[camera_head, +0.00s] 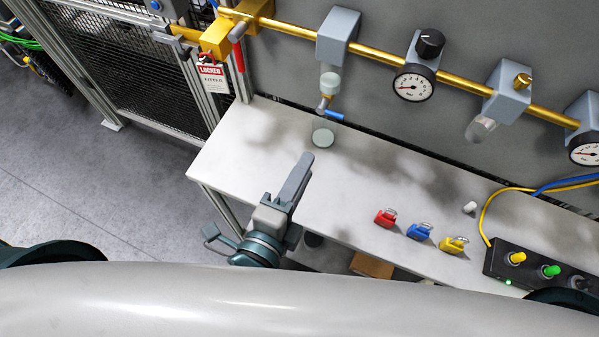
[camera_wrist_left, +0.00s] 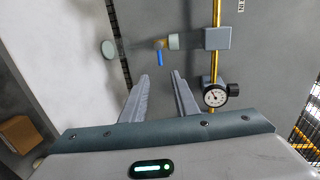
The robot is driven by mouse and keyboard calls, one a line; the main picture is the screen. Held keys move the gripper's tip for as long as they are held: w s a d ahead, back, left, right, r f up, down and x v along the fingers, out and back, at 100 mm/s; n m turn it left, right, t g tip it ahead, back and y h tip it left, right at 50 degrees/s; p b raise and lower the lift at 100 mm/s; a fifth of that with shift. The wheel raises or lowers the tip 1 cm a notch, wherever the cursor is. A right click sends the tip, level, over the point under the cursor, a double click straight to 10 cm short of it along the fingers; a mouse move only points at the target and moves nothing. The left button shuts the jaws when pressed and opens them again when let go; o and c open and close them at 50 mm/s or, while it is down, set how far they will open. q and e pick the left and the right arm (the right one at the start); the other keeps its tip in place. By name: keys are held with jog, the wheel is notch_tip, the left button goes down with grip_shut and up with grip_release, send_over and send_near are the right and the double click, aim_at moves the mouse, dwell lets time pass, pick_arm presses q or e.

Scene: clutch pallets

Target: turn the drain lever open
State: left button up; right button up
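The drain lever is a small blue handle (camera_head: 333,116) on a brass fitting under a clear bowl (camera_head: 330,82), which hangs from a grey block (camera_head: 338,35) on the brass pipe. In the left wrist view the blue lever (camera_wrist_left: 160,57) shows beyond the fingertips. My left gripper (camera_head: 304,158) is over the front of the table, short of the lever and apart from it. In the left wrist view the two fingers of the gripper (camera_wrist_left: 160,78) stand apart with nothing between them. My right gripper is not in view.
A pale green round dish (camera_head: 323,136) is below the drain. A gauge (camera_head: 413,84) and a red locked tag (camera_head: 212,78) are on the pipe.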

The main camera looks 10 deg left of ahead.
pick_arm(q)
jog(key=shift+s+a+r, duration=0.1)
jog(key=shift+s+a, duration=0.05)
jog(key=shift+s, duration=0.35)
dwell(0.3)
